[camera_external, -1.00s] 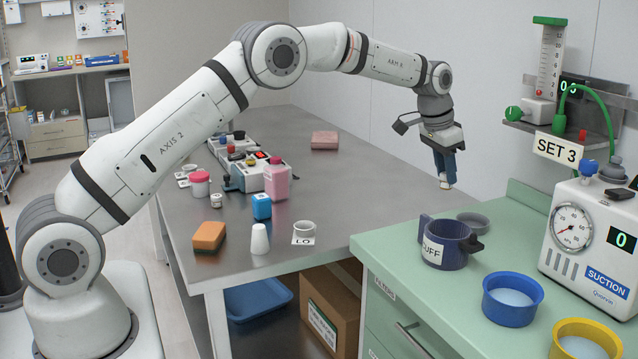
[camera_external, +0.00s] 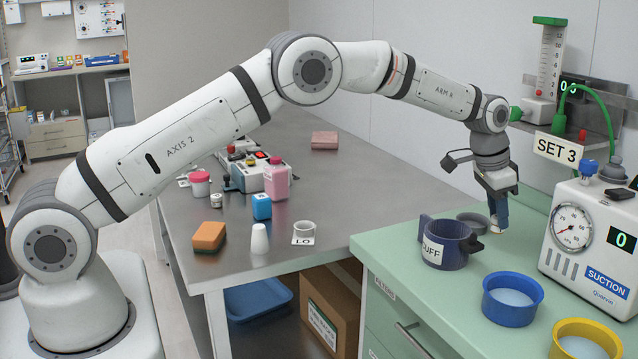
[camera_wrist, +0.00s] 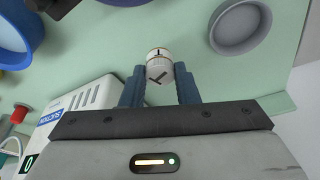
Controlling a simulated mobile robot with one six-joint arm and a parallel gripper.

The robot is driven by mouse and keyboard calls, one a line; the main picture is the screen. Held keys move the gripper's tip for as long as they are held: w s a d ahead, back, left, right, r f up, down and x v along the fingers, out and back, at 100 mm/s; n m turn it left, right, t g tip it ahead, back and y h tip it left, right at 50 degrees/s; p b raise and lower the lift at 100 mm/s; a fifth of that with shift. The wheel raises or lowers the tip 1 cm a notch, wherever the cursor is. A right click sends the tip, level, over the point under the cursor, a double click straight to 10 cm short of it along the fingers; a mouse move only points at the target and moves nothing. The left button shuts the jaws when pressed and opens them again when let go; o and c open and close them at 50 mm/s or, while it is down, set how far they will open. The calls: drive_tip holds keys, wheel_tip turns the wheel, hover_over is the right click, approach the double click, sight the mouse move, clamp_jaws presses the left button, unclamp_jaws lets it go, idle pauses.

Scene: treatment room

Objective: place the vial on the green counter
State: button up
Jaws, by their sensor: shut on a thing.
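My gripper (camera_external: 498,212) is above the back part of the green counter (camera_external: 420,293), pointing down. Its blue fingers are shut on the vial (camera_external: 496,229), whose pale end shows just below them. In the wrist view the vial (camera_wrist: 158,62) has a whitish end with dark marks and sits between the two fingers (camera_wrist: 158,85). The rest of the vial is hidden by the fingers. I cannot tell whether its lower end touches the counter.
A navy mug labelled CUFF (camera_external: 447,245) and a grey dish (camera_external: 473,221) stand just left of the gripper. A blue bowl (camera_external: 512,301) and yellow bowl (camera_external: 584,341) are nearer the front. The suction unit (camera_external: 592,262) stands to the right.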

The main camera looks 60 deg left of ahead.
sight(493, 222)
drive_tip(key=shift+f+p, duration=0.45)
drive_tip(key=shift+f, duration=1.8)
drive_tip(key=shift+f, duration=0.2)
drive_tip(key=o, duration=0.9)
drive_tip(key=shift+r, duration=0.1)
drive_tip(key=shift+o, duration=0.2)
